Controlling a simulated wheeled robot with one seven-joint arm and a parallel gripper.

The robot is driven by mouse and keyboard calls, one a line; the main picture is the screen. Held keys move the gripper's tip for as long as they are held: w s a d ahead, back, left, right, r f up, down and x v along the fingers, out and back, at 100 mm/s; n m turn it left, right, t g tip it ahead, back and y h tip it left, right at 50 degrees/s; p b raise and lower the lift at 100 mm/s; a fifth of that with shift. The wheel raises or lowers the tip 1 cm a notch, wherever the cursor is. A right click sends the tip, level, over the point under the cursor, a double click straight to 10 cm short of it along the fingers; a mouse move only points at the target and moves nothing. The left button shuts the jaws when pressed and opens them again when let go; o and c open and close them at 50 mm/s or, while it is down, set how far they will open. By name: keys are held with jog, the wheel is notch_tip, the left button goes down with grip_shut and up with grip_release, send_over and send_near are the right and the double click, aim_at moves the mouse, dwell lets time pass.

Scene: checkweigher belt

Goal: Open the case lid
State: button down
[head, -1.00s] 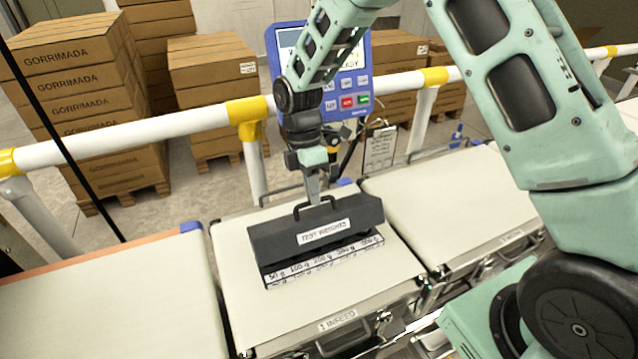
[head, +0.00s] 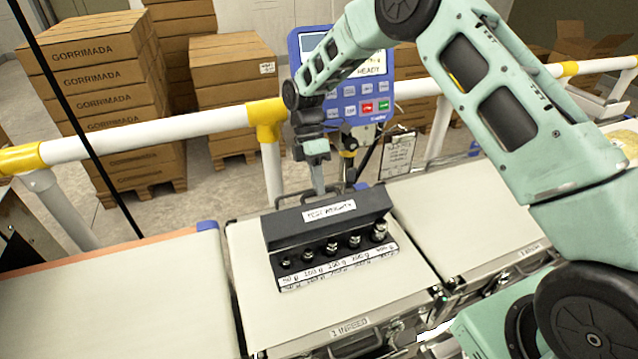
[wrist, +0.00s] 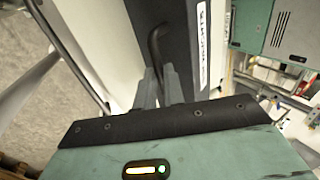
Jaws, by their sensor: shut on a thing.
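The dark test weights case stands on the infeed belt in the head view. Its lid (head: 328,218), labelled "TEST WEIGHTS", is tilted up at the back. The case base (head: 338,277) shows a row of several metal weights (head: 333,247) over a white strip with gram labels. My gripper (head: 319,188) is at the top of the lid, shut on the lid's handle. In the wrist view the fingers (wrist: 160,88) close around the dark curved handle (wrist: 156,45). The fingertips' contact is partly hidden in the head view.
A blue weighing display (head: 343,80) stands behind the belts on the right of my gripper. A white rail with yellow joints (head: 265,117) runs behind the case. The infeed belt (head: 300,312) is bare in front; stacked cartons (head: 100,90) stand beyond the rail.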

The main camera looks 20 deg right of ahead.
jog(key=shift+f, duration=0.1)
jog(key=c, duration=1.5)
grip_release()
jog(key=b+v, duration=0.2)
jog(key=v, duration=0.5)
jog(key=shift+w+r, duration=0.1)
jog(key=shift+r, duration=0.2)
